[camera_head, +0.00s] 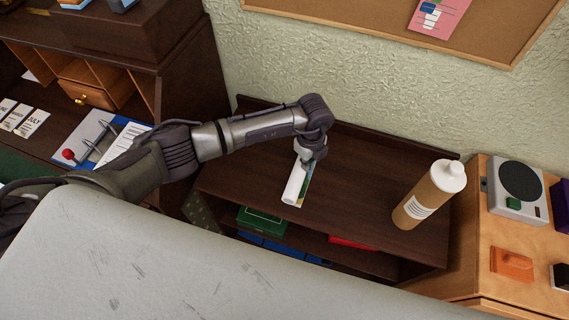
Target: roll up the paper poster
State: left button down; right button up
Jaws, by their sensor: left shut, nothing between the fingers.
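The paper poster (294,190) lies on the dark wooden shelf top as a narrow white tube or strip with some green and blue printing along its right side. Its far end is hidden under my left gripper (309,158). The left gripper points down at that far end and is shut with nothing between its fingers. I cannot tell whether its fingertips touch the paper. My right gripper is not in view.
A brown bottle with a white cap (428,194) stands on the shelf top (355,205) to the right. A wooden cabinet with a speaker-like box (518,188) is further right. A desk organiser (110,85) is at left. Green and red boxes lie on the lower shelf.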

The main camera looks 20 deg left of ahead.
pick_arm(q)
jog(key=shift+r, duration=0.55)
jog(key=shift+a+f, duration=0.1)
jog(key=shift+a+f, duration=0.15)
jog(key=shift+a, duration=0.5)
jog(key=shift+a+f, duration=0.15)
jog(key=shift+a, duration=0.45)
jog(key=shift+f, duration=0.45)
jog(key=shift+d, duration=0.1)
